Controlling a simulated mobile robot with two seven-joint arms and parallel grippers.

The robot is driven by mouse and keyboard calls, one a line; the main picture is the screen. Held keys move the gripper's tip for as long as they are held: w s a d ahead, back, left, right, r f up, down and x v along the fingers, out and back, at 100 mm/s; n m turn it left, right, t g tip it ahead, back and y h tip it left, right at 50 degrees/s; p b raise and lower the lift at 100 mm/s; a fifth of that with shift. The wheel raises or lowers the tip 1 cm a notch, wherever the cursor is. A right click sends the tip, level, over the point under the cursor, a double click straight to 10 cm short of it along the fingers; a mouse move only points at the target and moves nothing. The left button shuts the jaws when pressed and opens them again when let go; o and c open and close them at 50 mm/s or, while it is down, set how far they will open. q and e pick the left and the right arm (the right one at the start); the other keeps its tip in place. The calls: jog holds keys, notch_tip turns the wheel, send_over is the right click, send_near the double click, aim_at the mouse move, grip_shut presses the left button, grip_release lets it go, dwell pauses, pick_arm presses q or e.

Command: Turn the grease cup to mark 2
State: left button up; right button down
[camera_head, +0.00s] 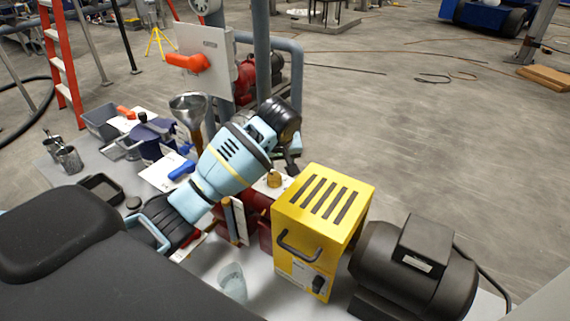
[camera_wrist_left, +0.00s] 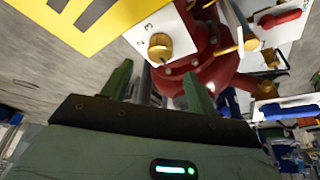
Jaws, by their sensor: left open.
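The grease cup (camera_head: 274,180) is a small brass knob behind the yellow box. In the left wrist view the brass grease cup (camera_wrist_left: 160,47) sits on a white plate (camera_wrist_left: 172,28) with printed numbers; 2 and 3 can be read. The plate is beside a dark red flanged body (camera_wrist_left: 205,60). My left gripper (camera_head: 292,163) is above and close to the cup, its fingers partly hidden by the wrist. In the wrist view the open fingers of my left gripper (camera_wrist_left: 159,84) are spread, empty and apart from the cup. My right gripper is not seen.
A yellow slotted box (camera_head: 355,215) stands right beside the cup, with a black motor (camera_head: 400,275) further right. A metal funnel (camera_head: 190,105), blue-handled valves (camera_head: 182,170) and a clear cup (camera_head: 232,280) are close to my left arm. Open floor lies beyond the bench.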

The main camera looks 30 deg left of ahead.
aim_at(274, 176)
pick_arm(q)
jog(key=shift+x, duration=3.85)
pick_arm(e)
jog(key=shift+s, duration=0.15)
pick_arm(q)
jog(key=c, duration=1)
jog(key=shift+m, duration=0.8)
jog(key=shift+t, duration=0.3)
jog(key=o, duration=1)
jog(key=shift+r, duration=0.1)
